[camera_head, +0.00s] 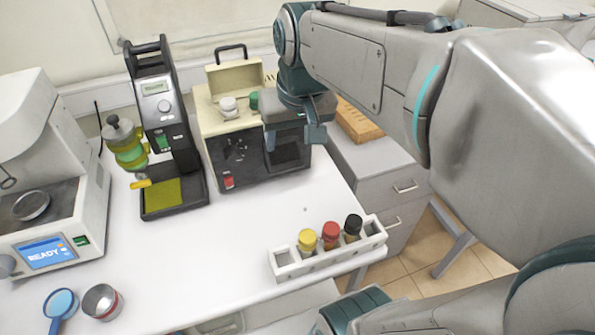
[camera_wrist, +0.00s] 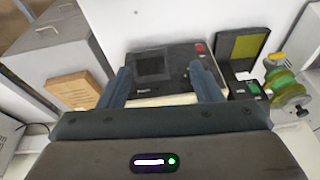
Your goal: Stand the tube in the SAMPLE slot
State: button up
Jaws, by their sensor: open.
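My gripper (camera_head: 294,137) is open over the right part of the beige and black testing machine (camera_head: 240,150). In the wrist view its two fingers (camera_wrist: 163,84) are spread, with nothing seen between them but the machine (camera_wrist: 155,65) below. A white rack (camera_head: 330,258) at the table's front right holds capped tubes: yellow (camera_head: 307,240), red (camera_head: 330,234) and black (camera_head: 352,227). Its left end looks empty. A white round part (camera_head: 229,106) and a green cap (camera_head: 254,100) are on top of the machine, beside my gripper. No SAMPLE label is readable, and I cannot tell which tube is meant.
A white device (camera_head: 45,190) is far left. A magnifier (camera_head: 61,302) and round tin (camera_head: 101,300) lie in front. The middle table is clear.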

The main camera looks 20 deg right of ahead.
jog(key=s+f+t, duration=0.1)
jog(key=s+f, duration=0.5)
jog(key=s, duration=0.1)
jog(key=shift+s+n, duration=0.3)
jog(key=shift+s, duration=0.05)
jog(key=shift+a, duration=0.1)
dwell(0.6)
